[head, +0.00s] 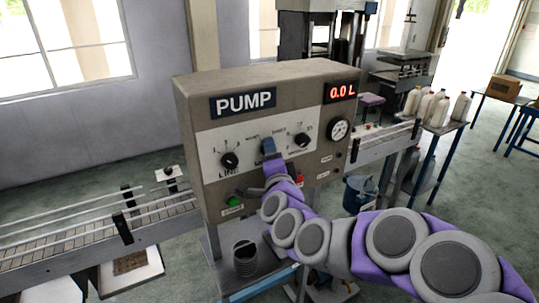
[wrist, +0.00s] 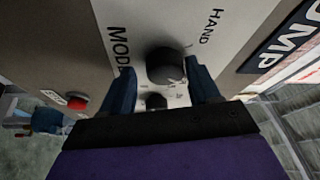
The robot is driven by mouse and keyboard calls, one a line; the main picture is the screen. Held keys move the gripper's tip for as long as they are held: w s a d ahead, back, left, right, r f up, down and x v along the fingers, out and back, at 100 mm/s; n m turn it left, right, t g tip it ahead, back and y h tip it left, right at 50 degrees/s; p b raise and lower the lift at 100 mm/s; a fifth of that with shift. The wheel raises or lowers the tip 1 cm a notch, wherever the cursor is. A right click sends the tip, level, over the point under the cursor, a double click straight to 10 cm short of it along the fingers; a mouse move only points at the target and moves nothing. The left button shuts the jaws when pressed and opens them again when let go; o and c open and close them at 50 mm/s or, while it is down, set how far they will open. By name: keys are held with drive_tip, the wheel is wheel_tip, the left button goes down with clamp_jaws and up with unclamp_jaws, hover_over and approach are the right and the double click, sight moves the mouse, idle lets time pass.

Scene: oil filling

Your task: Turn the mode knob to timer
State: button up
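The black mode knob (wrist: 165,65) shows in the wrist view on the light panel, with the words MODE and HAND printed on either side of it. My gripper (wrist: 159,68) is open, with one blue finger on each side of the knob. A gap shows between the knob and the left finger; contact on the right is unclear. In the head view my gripper (head: 268,148) is at the middle of the pump panel (head: 215,145) and hides the knob there. The timer mark cannot be read.
Another black knob (head: 230,160) is at the panel's left and one (head: 302,140) at its right. The display (head: 341,91) reads 0.0 L above a round gauge (head: 338,130). A green button (head: 234,201) sits below. A conveyor (head: 90,235) runs left.

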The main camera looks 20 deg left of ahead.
drive_tip(key=shift+o, duration=0.5)
drive_tip(key=shift+d+r, duration=0.1)
drive_tip(key=shift+r, duration=0.05)
drive_tip(key=shift+s, duration=0.1)
drive_tip(key=shift+s, duration=0.1)
drive_tip(key=b+v, duration=1.1)
drive_tip(key=v, duration=0.6)
